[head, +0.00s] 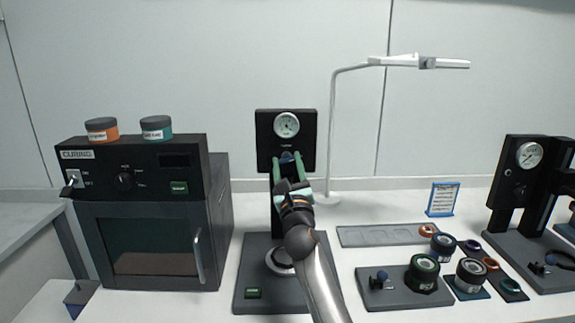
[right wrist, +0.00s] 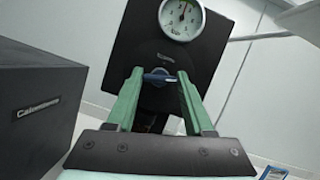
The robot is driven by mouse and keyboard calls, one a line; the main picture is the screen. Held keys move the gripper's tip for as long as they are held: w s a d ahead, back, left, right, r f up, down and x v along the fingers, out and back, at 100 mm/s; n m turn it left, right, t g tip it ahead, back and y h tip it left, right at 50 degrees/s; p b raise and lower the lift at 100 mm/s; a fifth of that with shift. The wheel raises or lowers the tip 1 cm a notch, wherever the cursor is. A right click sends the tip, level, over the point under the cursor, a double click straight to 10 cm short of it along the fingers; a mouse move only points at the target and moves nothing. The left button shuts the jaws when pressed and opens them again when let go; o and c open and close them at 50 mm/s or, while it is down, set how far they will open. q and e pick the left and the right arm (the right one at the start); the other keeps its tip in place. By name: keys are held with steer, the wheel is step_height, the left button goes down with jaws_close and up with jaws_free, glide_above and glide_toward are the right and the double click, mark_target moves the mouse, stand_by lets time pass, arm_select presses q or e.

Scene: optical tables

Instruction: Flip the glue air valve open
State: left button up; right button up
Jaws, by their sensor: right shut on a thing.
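The glue air valve (head: 287,156) is a small blue lever on the front of a black gauge head (head: 265,140), below a round white dial (head: 286,124). In the right wrist view the blue lever (right wrist: 158,77) lies roughly level, below the dial (right wrist: 181,18). My right gripper (head: 287,158) has its green fingers on either side of the lever, shut on it. In the right wrist view its fingertips (right wrist: 160,77) meet the lever's two ends. The arm hides part of the stand below. My left gripper is not in view.
A black curing oven (head: 145,215) with two jars on top stands at left. A white lamp (head: 333,130) rises behind. Several lidded rings and jars, a grey tray (head: 365,236) and a second gauge stand (head: 508,180) are at right.

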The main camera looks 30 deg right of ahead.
jaws_close()
steer(key=m+h+b, duration=0.1)
steer(key=m+b, duration=0.1)
steer(key=m, duration=0.1)
steer(key=shift+a+f+g+h+b, duration=0.1)
steer(key=shift+f+g+h+b, duration=0.2)
steer(key=shift+g+h, duration=0.1)
steer(key=shift+r+m, duration=0.15)
steer(key=shift+m, duration=0.45)
steer(key=shift+w+g+h+b, duration=0.1)
steer(key=shift+g+h+b, duration=0.2)
steer(key=shift+r+m, duration=0.1)
steer(key=shift+m, duration=0.2)
steer(key=o, duration=0.8)
jaws_free()
steer(key=shift+r, duration=0.15)
